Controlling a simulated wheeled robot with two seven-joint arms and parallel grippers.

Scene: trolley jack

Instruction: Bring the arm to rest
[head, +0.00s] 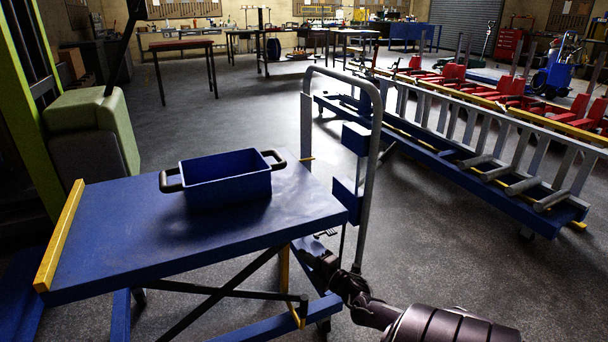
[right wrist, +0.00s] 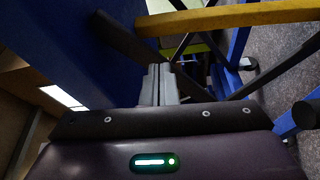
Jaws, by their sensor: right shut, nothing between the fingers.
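My right arm comes in from the bottom right in the head view. Its gripper (head: 312,250) is beside the right end of the blue lift table (head: 120,245), near the foot of the grey push handle (head: 375,150). In the right wrist view the two grey fingers (right wrist: 158,84) are together with nothing between them. Blue and yellow parts of the lift table lie close ahead of them; I cannot tell whether they touch. A blue bin (head: 228,180) with two dark handles stands upright on the table top. My left gripper is not in view.
A long blue trolley with grey rails (head: 480,160) stands at the right. A green and dark padded block (head: 95,130) and a green post (head: 30,110) are at the left. Workbenches line the back. The grey floor between is open.

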